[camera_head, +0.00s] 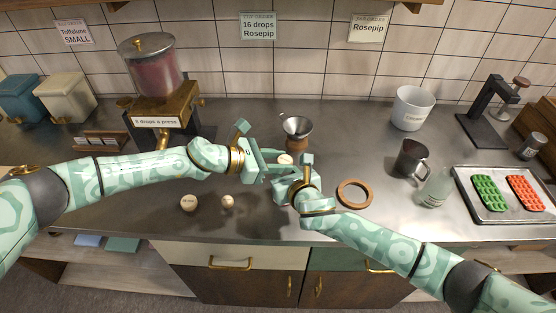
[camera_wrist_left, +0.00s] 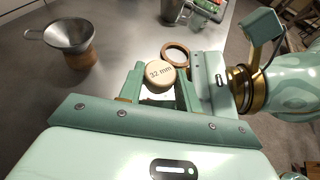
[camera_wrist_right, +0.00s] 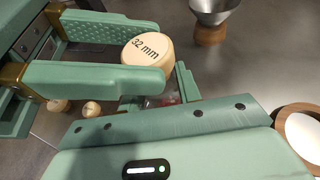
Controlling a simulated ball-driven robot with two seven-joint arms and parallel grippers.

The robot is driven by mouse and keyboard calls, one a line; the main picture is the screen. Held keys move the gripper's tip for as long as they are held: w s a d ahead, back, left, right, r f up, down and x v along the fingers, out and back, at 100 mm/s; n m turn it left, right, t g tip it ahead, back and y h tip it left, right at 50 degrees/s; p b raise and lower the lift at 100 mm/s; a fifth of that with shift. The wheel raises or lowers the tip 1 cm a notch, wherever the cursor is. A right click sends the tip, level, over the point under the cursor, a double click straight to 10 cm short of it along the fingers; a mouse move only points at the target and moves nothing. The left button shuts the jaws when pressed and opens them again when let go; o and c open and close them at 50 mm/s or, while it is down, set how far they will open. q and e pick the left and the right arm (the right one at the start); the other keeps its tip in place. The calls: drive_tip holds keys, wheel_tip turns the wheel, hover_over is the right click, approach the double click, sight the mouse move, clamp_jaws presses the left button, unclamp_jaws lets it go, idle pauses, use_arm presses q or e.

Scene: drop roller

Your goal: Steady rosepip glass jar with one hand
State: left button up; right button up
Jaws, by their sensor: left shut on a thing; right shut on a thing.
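A glass jar with reddish contents shows in part in the right wrist view (camera_wrist_right: 166,98), below a pale round stopper marked 32 mm (camera_wrist_right: 149,50). My right gripper (camera_head: 286,177) is shut on the jar body, low down. My left gripper (camera_head: 279,166) comes in from the left, its fingers shut on either side of the stopper. The stopper also shows between the left fingers in the left wrist view (camera_wrist_left: 162,75). In the head view the jar body is hidden by the grippers, and its label cannot be seen. Whether the stopper is seated on the jar is unclear.
A funnel on a wooden stand (camera_head: 297,128) is just behind the grippers. Two loose stoppers (camera_head: 189,203) (camera_head: 228,201) lie at the front left. A wooden ring (camera_head: 354,193), a dark mug (camera_head: 411,158) and a labelled clear jar (camera_head: 435,189) are to the right. The dispenser (camera_head: 160,82) is back left.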

use_arm(q)
drive_tip(key=shift+f, duration=0.45)
use_arm(e)
drive_tip(key=shift+f, duration=0.2)
use_arm(q)
drive_tip(key=shift+f, duration=0.35)
drive_tip(key=shift+f, duration=0.15)
idle(0.4)
drive_tip(key=shift+r, duration=0.5)
idle(1.1)
drive_tip(key=shift+f, duration=0.5)
